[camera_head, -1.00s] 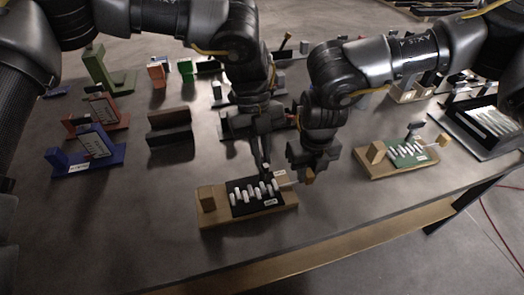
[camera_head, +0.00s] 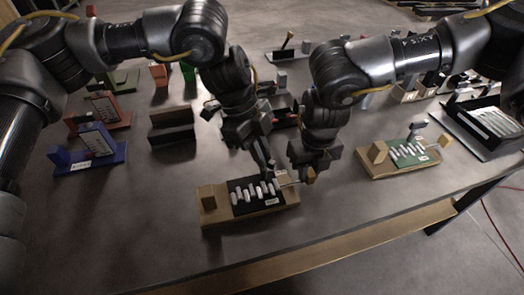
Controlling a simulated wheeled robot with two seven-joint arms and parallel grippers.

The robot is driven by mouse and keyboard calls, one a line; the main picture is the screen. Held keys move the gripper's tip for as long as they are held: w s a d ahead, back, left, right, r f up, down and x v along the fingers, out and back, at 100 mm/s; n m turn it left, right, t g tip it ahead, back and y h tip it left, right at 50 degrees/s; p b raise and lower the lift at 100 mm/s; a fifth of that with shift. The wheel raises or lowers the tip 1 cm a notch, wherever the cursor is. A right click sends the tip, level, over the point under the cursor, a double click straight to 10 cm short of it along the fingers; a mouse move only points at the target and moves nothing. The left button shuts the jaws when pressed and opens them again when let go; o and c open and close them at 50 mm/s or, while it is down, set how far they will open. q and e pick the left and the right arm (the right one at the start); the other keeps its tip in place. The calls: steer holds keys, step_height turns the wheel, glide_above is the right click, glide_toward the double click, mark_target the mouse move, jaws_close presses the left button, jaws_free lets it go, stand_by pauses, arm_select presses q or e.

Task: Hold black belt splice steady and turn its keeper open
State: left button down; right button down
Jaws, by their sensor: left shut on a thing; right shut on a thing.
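The black belt splice (camera_head: 239,186), with a row of white pegs, sits on a tan wooden base (camera_head: 218,218) near the table's front edge. My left gripper (camera_head: 267,166) reaches down from behind and is shut at the splice's rear right edge, on what looks like its small upright post; the jaws mostly hide it. At the right end, a pale rod ends in a tan knob, the keeper (camera_head: 309,175). My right gripper (camera_head: 306,168) is shut on this knob and partly covers it. The keeper's exact angle is hard to tell.
A green splice on a similar tan base (camera_head: 378,170) stands to the right, with a black tray (camera_head: 478,142) beyond it. A blue stand (camera_head: 73,167), a red stand (camera_head: 115,124) and a dark block (camera_head: 172,127) stand at the left. The table front left is clear.

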stand_by(0.3)
arm_select(q)
steer(key=c, duration=1.5)
jaws_free()
steer(key=v, duration=1.2)
steer(key=shift+a, duration=0.1)
